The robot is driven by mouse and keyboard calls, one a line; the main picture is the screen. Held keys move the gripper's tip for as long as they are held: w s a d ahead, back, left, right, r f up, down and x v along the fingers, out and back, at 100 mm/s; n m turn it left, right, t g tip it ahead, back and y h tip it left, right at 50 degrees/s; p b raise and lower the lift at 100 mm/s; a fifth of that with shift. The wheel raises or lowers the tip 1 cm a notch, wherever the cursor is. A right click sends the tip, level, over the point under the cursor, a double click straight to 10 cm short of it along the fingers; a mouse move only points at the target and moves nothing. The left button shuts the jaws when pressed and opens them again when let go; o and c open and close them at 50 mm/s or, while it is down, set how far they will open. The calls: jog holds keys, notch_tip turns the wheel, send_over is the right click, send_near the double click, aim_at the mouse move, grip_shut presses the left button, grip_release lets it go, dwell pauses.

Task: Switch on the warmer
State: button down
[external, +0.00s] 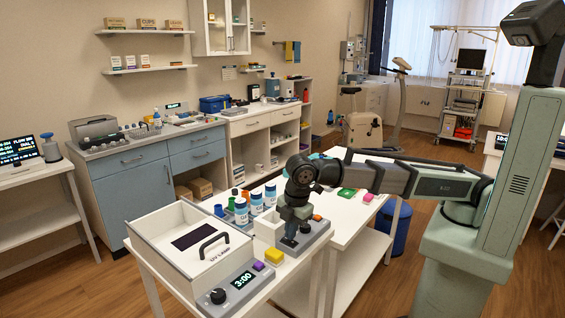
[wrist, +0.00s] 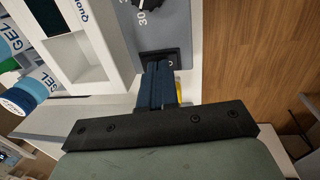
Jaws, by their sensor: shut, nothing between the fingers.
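The warmer (wrist: 92,52) is a white open-topped box with a grey control panel (wrist: 134,38). It also stands on the white table in the external view (external: 264,230). The panel carries a black dial (wrist: 150,4) with a 30 mark and a black rocker switch (wrist: 172,54) with a round mark. My gripper (wrist: 158,66) points down at the switch with its fingers shut and empty. The fingertips cover part of the switch, so its position and any contact are unclear. In the external view my gripper (external: 289,243) is low over the panel.
A white UV lamp box (external: 165,235) with a handle and a 3:00 display stands left of the warmer. Several gel bottles (external: 241,212) stand behind. A green item (external: 347,192) lies on the table farther right.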

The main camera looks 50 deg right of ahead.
notch_tip(320, 180, up, 13)
jog(key=s, duration=0.2)
jog(key=shift+r, duration=0.15)
dwell(0.4)
jog(key=shift+w, duration=0.8)
send_near(292, 241)
jog(key=w+f, duration=0.1)
jog(key=f, duration=0.1)
jog(key=w+f, duration=0.1)
jog(key=f, duration=0.1)
jog(key=w+f, duration=0.1)
jog(key=f, duration=0.1)
jog(key=shift+w+a+f, duration=0.1)
jog(key=shift+f, duration=0.15)
